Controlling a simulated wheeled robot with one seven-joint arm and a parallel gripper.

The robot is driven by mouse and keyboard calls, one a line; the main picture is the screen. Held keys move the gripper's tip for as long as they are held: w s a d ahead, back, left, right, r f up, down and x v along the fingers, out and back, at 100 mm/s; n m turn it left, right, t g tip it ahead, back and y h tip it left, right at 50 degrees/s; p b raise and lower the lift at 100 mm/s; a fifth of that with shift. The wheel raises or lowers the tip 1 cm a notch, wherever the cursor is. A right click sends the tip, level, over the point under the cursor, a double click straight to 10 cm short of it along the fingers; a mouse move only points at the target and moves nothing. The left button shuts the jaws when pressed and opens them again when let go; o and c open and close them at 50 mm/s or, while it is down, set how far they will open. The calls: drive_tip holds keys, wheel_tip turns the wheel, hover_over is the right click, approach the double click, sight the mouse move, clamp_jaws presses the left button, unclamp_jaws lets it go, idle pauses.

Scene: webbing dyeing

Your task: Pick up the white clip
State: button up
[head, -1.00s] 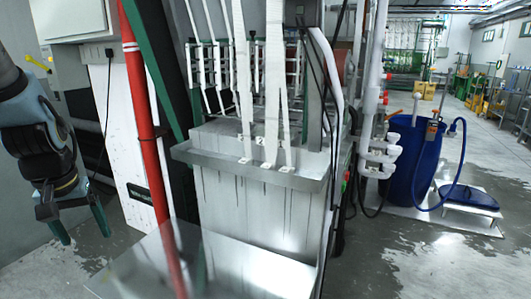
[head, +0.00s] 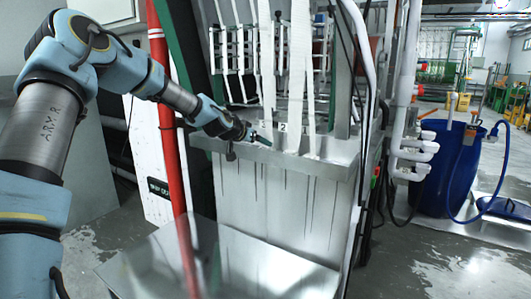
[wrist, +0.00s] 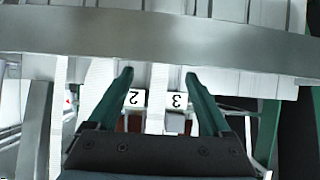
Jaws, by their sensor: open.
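My gripper (head: 258,138) is at the front ledge of the dye tank in the head view, at the left side of the hanging webbing. In the wrist view my gripper (wrist: 158,82) is open, its two green fingers apart. A white webbing strip (wrist: 156,95) shows between the fingers, with number plates 2 (wrist: 134,98) and 3 (wrist: 179,100) upside down near the fingertips. Small white ends of webbing (head: 310,155) lie at the ledge in the head view. I cannot clearly tell a white clip from the white webbing; the gripper holds nothing visible.
The metal ledge (wrist: 220,52) of the tank crosses the wrist view just beyond the fingertips. A red pole (head: 167,110) stands left of the tank. A sloped metal sheet (head: 240,265) is below. A blue barrel (head: 445,170) stands at the right.

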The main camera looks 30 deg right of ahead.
sight(265, 146)
drive_tip(key=shift+f+p+x, duration=0.25)
drive_tip(key=shift+p+x, duration=1.15)
drive_tip(key=shift+x, duration=2)
drive_tip(key=shift+a, duration=0.15)
clamp_jaws()
